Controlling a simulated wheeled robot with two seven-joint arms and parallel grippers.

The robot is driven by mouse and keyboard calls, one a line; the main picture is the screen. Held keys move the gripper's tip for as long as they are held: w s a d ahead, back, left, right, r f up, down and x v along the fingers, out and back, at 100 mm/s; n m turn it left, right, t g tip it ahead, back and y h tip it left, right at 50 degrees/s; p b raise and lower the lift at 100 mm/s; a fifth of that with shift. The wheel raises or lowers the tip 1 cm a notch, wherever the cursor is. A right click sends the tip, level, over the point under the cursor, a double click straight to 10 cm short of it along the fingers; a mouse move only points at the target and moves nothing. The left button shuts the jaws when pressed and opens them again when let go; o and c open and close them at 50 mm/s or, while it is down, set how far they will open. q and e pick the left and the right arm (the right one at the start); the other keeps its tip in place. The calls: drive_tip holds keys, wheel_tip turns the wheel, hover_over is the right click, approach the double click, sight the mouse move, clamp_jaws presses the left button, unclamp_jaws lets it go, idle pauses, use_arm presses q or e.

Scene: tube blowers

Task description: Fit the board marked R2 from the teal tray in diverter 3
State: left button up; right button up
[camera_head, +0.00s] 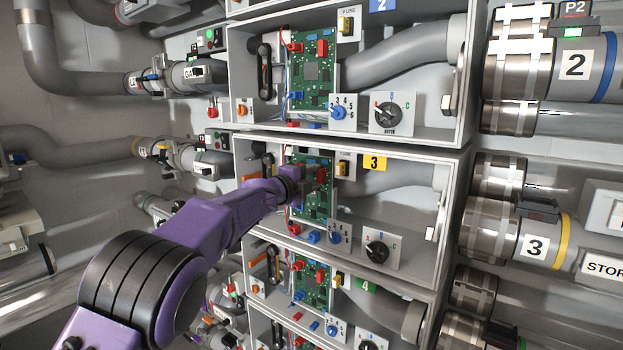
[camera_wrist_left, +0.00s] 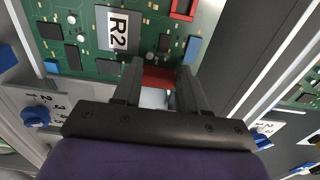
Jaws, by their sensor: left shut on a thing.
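The green board marked R2 (camera_wrist_left: 115,30) is in the wrist view, with its white R2 label facing me. My left gripper (camera_wrist_left: 158,78) is shut on a red part at the board's edge. In the head view my left gripper (camera_head: 308,178) reaches into the box of diverter 3, marked by a yellow 3 label (camera_head: 374,163). The board (camera_head: 312,205) stands upright there, partly hidden by the gripper. I cannot tell whether it is fully seated. The teal tray and my right gripper are not in view.
Diverter 2 (camera_head: 463,70) is above and diverter 4 (camera_head: 368,286) below, each with its own green board. Diverter 3 has a blue knob (camera_head: 334,238), a black selector dial (camera_head: 377,251) and a yellow fuse (camera_head: 342,168) close to the board. Box walls and pipes bound the space.

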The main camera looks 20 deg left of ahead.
use_arm(q)
drive_tip(key=shift+w+r+p, duration=0.1)
drive_tip(key=shift+w+p, duration=0.1)
drive_tip(key=shift+p, duration=0.15)
drive_tip(key=o, duration=1.2)
drive_tip(key=shift+o, duration=0.2)
